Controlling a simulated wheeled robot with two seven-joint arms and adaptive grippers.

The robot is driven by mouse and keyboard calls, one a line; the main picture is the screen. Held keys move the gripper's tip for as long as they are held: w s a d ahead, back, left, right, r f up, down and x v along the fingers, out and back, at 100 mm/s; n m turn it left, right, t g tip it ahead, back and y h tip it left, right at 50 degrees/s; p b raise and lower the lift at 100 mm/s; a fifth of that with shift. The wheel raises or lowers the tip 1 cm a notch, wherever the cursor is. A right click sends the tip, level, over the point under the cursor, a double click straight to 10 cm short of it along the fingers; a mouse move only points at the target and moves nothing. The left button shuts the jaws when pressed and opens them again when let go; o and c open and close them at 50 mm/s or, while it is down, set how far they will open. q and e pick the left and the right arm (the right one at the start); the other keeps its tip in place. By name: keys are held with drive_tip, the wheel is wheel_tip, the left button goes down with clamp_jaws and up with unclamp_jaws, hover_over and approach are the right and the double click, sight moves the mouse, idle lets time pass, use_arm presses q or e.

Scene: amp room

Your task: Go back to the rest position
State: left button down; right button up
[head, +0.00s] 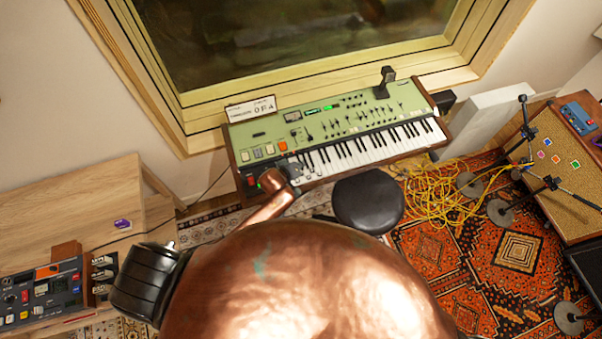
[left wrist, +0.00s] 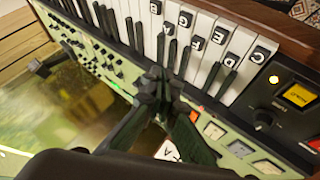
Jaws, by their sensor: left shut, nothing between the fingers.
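My left gripper (head: 292,172) is at the left end of the green synthesizer (head: 330,115), over or close to the low keys. In the left wrist view my left gripper (left wrist: 160,82) shows its dark fingers together and empty, in front of the lettered white and black keys (left wrist: 208,40). I cannot tell whether the fingertips touch the keys. My copper-coloured arm comes up from the large copper shape that fills the lower middle of the head view. My right gripper is in neither view.
A round black stool (head: 368,200) stands before the keyboard. A wooden desk (head: 70,205) with a mixer-like device (head: 40,295) is at left.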

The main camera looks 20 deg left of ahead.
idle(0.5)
use_arm(q)
drive_tip(key=s+a+r+m+g+y, duration=0.1)
drive_tip(key=s+a+r+m+g, duration=0.15)
drive_tip(key=s+a, duration=0.6)
drive_tip(key=s+a+r+m+g+y, duration=0.15)
drive_tip(key=s+a+r, duration=0.25)
drive_tip(key=s, duration=1)
drive_tip(key=s+a+r+m+g+y, duration=0.15)
drive_tip(key=s+a+r, duration=0.35)
drive_tip(key=s, duration=0.6)
wheel_tip(320, 180, down, 39)
drive_tip(key=s+m+g+h+b, duration=0.1)
drive_tip(key=s+m+b, duration=0.1)
drive_tip(key=b, duration=0.5)
drive_tip(key=s+f+g+b, duration=0.1)
drive_tip(key=s+f+b, duration=0.3)
drive_tip(key=s+f, duration=1.5)
wheel_tip(320, 180, down, 3)
drive_tip(key=shift+d+r+h, duration=0.1)
drive_tip(key=shift+d+h, duration=0.2)
drive_tip(key=shift+d, duration=0.1)
